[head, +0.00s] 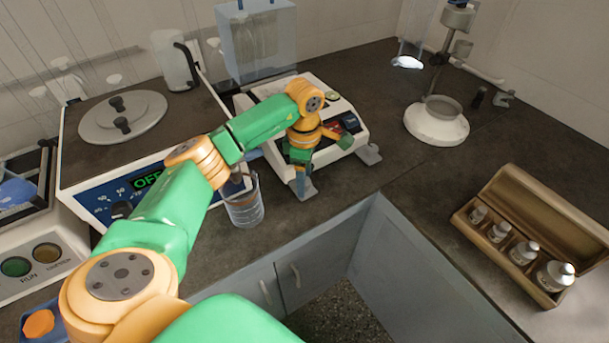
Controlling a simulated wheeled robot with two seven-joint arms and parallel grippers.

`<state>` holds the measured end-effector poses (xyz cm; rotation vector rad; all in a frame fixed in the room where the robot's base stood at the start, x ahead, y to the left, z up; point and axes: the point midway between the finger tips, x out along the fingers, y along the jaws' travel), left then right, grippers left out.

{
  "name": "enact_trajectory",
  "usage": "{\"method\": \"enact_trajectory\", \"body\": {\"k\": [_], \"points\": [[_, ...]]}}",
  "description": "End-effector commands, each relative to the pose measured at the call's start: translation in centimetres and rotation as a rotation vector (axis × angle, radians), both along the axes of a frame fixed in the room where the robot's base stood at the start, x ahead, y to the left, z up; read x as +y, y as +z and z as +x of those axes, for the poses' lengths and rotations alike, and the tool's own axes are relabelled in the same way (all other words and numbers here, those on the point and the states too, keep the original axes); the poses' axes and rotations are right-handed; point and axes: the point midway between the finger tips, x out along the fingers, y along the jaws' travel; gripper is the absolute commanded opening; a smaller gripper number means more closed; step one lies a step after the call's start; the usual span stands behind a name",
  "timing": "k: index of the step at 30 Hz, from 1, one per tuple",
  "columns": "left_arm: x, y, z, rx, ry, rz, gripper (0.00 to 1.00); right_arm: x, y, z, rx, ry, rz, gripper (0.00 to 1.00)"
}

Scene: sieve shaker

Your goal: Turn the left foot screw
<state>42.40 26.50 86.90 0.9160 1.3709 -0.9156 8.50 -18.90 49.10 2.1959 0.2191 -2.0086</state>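A white balance (335,101) stands on the dark counter, behind my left arm. Its left front foot (304,190) is a grey pad at the near left corner; the screw above it is mostly hidden by my gripper. A second foot (369,154) shows at the near right corner. My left gripper (300,172) points down right at the left foot, at the balance's front edge. Its fingers are small and dark against the foot, so I cannot tell whether they are open, shut or touching the screw. My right gripper is out of view.
A glass beaker (244,207) stands close left of the left foot. A water bath with a display (148,179) is further left. A wooden box (575,232) of several metal weights lies at right. A white-based stand (437,127) is at the back right. The counter between is clear.

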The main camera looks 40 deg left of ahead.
Motion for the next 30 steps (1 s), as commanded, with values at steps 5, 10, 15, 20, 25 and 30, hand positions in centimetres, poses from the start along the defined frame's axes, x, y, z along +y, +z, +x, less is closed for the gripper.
{"method": "enact_trajectory", "body": {"k": [5,10,15,20,25,30], "points": [[-0.01,0.02,-0.01,0.0,0.0,0.0,0.12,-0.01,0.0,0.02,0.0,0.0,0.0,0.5],[-0.02,0.03,0.0,0.0,0.001,-0.001,0.0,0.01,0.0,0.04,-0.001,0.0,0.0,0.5],[-0.01,0.05,-0.01,0.001,0.025,0.0,0.0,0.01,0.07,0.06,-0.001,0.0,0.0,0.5],[-0.01,0.1,0.01,0.0,0.098,-0.001,0.0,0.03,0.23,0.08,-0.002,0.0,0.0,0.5],[-0.01,0.15,0.04,0.0,0.231,-0.002,0.0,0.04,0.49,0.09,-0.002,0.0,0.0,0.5],[0.01,0.17,0.05,-0.001,0.392,-0.001,0.0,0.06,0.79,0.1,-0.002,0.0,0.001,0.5]]}}
